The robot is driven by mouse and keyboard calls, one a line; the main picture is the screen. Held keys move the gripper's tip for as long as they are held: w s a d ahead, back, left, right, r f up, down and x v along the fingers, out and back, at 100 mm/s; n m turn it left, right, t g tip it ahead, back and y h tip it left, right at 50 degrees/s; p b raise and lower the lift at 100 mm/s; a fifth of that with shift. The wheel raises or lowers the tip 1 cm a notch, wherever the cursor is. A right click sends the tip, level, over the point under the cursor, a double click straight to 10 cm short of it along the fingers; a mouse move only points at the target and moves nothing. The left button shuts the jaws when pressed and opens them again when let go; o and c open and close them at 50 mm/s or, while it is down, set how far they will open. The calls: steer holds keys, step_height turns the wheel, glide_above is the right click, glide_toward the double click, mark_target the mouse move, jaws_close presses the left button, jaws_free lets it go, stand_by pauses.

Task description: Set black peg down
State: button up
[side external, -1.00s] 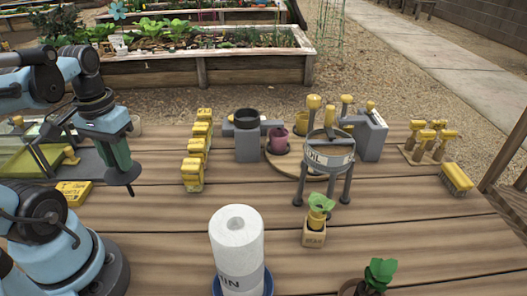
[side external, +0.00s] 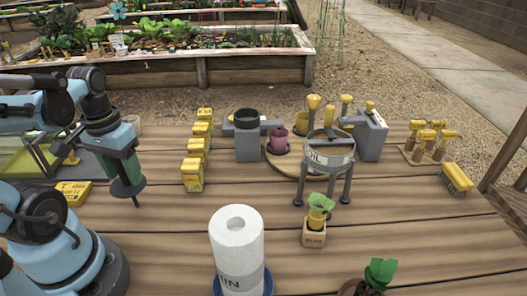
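My gripper (side external: 129,190), with a dark green body and dark tips, points down at the left of the wooden table, close to its surface. A small dark tip shows at its lower end. I cannot tell whether this is a finger or the black peg, and no separate black peg is clear in this view. The finger gap is too small and dark to show whether the gripper is open or shut.
A yellow block (side external: 73,192) lies left of my gripper. A row of yellow boxes (side external: 193,174) stands to its right. A paper roll (side external: 238,255) stands in front, and a grey stand (side external: 248,147) behind. A three-legged pot (side external: 329,160) and a small potted plant (side external: 314,236) are farther right.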

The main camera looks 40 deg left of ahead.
steer(key=shift+r, duration=0.15)
step_height(320, 180, up, 12)
steer(key=shift+f, duration=0.15)
steer(key=shift+w, duration=0.15)
steer(key=w+d+f+m+t+y, duration=0.1)
steer(key=w+d+f+m+t, duration=0.1)
steer(key=w, duration=0.4)
steer(key=shift+d+f+t, duration=0.4)
steer(key=shift+d+f, duration=0.05)
steer(key=shift+f, duration=0.45)
steer(key=shift+o, duration=0.4)
steer(key=w+d+f+m+t, duration=0.3)
steer(key=w+d+t, duration=0.1)
steer(key=w+d, duration=0.2)
steer(key=shift+d+h, duration=0.4)
steer(key=shift+d, duration=0.2)
steer(key=shift+w+d, duration=0.2)
steer(key=shift+d, duration=0.1)
